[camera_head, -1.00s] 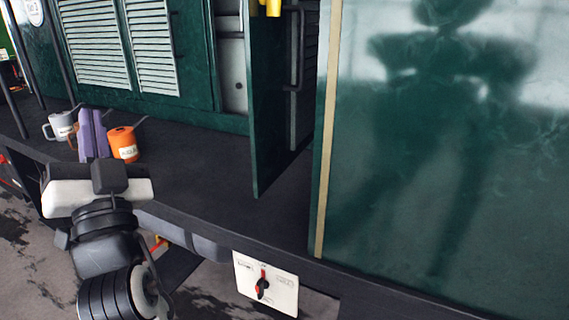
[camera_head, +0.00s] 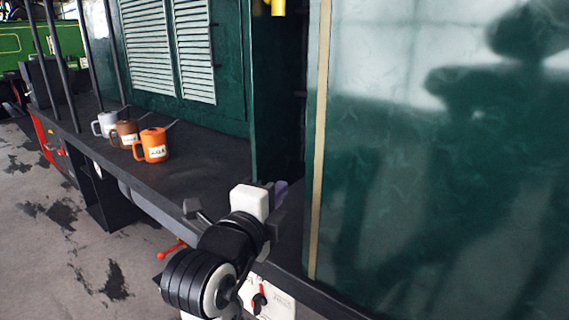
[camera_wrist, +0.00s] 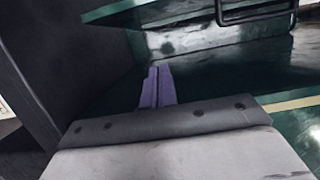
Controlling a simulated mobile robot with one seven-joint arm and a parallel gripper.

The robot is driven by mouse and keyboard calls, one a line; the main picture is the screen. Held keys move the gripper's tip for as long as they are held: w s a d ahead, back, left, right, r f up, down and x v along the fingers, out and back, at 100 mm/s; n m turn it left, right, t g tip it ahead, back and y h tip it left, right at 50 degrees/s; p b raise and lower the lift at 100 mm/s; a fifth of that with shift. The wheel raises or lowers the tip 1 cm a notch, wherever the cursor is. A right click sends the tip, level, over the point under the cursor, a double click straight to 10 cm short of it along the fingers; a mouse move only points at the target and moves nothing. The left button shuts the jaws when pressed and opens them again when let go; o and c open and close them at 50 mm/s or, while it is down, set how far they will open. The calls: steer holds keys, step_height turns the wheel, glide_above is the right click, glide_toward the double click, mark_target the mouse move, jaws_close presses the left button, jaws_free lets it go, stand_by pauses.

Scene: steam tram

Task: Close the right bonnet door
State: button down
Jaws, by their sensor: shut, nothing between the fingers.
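The right bonnet door (camera_head: 278,95) is a dark green panel left of the tan-striped green side. It stands out from the bonnet, seen at a steep angle in the head view. My gripper (camera_head: 281,188) has purple fingers, mostly hidden behind my wrist, low near the foot of the door. In the wrist view the fingers (camera_wrist: 157,88) are together with nothing between them. Dark green surfaces lie around them, and I cannot tell whether they touch. A black bar handle (camera_wrist: 255,12) shows at the top of the wrist view.
A grey-white mug (camera_head: 105,123), a brown mug (camera_head: 125,133) and an orange mug (camera_head: 153,146) stand on the dark running board (camera_head: 205,165). A large green side panel (camera_head: 420,170) fills the right. A white switch plate (camera_head: 270,300) is below the board.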

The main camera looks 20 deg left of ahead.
mark_target(280, 165)
steer(key=w+p, duration=0.3)
steer(key=w+a+p, duration=0.1)
steer(key=w+p, duration=0.3)
steer(key=w+a+p, duration=0.1)
steer(key=w+p, duration=0.2)
steer(key=p, duration=0.1)
steer(key=shift+w+r, duration=0.1)
steer(key=shift+w, duration=0.15)
steer(key=shift+w+a, duration=0.15)
steer(key=shift+a, duration=0.35)
steer(key=shift+a, duration=0.1)
